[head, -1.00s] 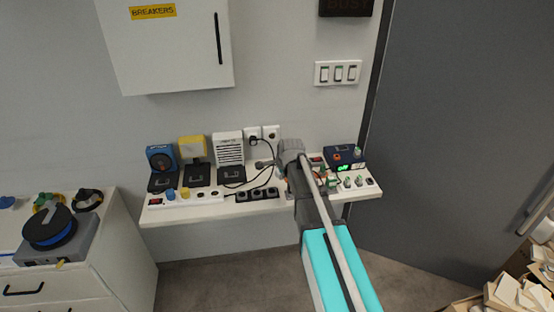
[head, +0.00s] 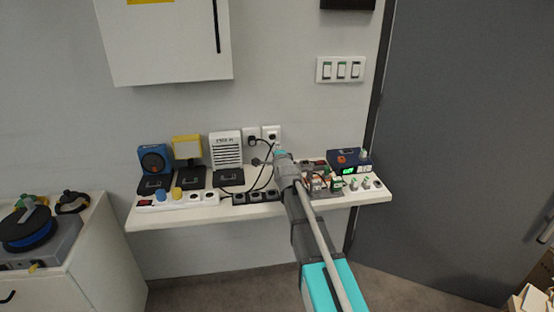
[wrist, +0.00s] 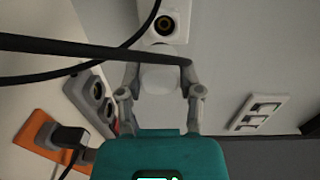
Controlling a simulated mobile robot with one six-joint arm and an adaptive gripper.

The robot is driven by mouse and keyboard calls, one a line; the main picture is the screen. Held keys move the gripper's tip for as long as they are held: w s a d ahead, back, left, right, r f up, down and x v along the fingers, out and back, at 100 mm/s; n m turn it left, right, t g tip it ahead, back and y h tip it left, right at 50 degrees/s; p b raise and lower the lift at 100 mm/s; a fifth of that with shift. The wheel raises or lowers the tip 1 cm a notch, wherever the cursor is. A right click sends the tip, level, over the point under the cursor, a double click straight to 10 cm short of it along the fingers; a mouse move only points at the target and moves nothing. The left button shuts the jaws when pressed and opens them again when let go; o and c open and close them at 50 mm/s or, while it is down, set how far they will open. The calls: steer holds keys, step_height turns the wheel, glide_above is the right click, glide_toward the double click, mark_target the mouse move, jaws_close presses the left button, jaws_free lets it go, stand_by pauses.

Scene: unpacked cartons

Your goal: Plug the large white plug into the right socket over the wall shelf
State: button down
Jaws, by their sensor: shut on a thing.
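The large white plug (wrist: 160,80) is between the fingertips of my gripper (wrist: 160,74) in the wrist view, and my gripper is shut on it. The right socket (wrist: 164,22) is just beyond the plug, with its dark round recess in view; the plug is apart from it and slightly below it in the picture. In the head view the right socket (head: 271,132) is on the wall over the shelf (head: 170,216). My gripper (head: 279,151) is just below that socket there, and my wrist hides the plug.
The left socket (head: 251,137) holds a black plug with a cable. A black cable (wrist: 90,48) crosses the wrist view in front of the plug. A white speaker-like box (head: 226,146), a yellow lamp (head: 187,147) and power strips (head: 262,197) crowd the shelf. Wall switches (head: 341,69) are at right.

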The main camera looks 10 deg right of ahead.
steer(key=shift+w+t+b, duration=0.2)
steer(key=shift+t+b, duration=0.2)
steer(key=shift+b, duration=0.05)
steer(key=shift+w, duration=0.1)
stand_by(0.4)
steer(key=shift+w, duration=2.7)
stand_by(0.5)
steer(key=shift+w, duration=0.6)
stand_by(1.5)
steer(key=shift+c, duration=0.9)
jaws_free()
steer(key=shift+s, duration=0.15)
